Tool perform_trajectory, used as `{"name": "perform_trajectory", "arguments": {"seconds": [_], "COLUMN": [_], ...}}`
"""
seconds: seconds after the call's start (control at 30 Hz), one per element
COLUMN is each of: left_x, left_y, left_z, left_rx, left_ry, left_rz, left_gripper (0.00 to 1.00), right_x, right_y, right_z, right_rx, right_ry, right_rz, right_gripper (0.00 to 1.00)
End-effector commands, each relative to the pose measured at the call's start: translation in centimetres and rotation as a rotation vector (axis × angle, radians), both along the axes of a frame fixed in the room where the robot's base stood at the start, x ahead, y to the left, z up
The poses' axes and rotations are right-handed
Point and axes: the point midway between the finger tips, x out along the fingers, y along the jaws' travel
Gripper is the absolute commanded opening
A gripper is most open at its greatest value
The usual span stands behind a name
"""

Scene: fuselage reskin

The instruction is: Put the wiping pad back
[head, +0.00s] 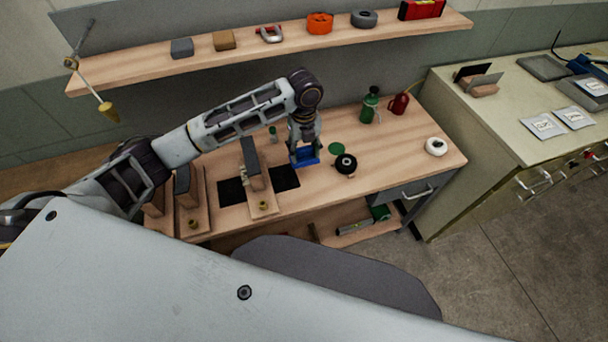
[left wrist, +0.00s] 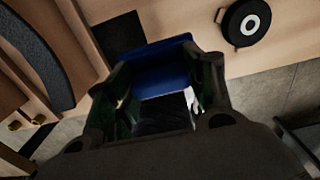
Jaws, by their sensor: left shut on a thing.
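My left gripper (head: 303,143) points down over the wooden workbench, shut on a blue block-like piece, which I take to be the wiping pad (head: 304,157). In the left wrist view the blue pad (left wrist: 160,72) spans between the two dark fingers of the left gripper (left wrist: 160,95). The fingers hide part of it. I cannot tell whether its underside touches the bench top. My right gripper is not in view.
A black roll (head: 346,164) and a flat green disc (head: 336,148) are right of the gripper. Behind stand a green bottle (head: 370,105) and a red can (head: 399,103). Wooden stands (head: 258,180) and black squares (head: 232,191) lie left. A shelf (head: 270,52) runs above.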

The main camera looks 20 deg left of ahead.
Motion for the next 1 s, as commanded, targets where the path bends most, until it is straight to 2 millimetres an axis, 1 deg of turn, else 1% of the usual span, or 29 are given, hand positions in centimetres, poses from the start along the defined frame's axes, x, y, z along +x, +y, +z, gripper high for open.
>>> {"name": "perform_trajectory", "arguments": {"seconds": [0.17,0.4,0.5,0.6,0.9,1.0], "left_x": [-0.1,-0.1,-0.1,0.0,0.0,0.0], "left_y": [0.0,0.0,0.0,0.0,0.0,0.0], "left_z": [-1.5,-4.7,-5.7,-6.1,-6.1,-6.5], "left_rx": [0.001,0.001,0.001,0.0,0.0,0.001], "left_ry": [0.003,0.003,0.002,0.0,0.0,0.001], "left_rz": [0.001,0.0,0.0,0.0,0.0,0.0], "left_gripper": [0.34,0.34,0.34,0.34,0.34,0.34], "right_x": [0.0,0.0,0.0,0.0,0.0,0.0], "right_y": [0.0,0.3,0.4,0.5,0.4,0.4], "right_z": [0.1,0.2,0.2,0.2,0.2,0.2], "right_rx": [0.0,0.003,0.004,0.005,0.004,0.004], "right_ry": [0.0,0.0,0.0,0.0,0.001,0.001], "right_rz": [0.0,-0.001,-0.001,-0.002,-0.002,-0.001], "right_gripper": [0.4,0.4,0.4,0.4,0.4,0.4]}}
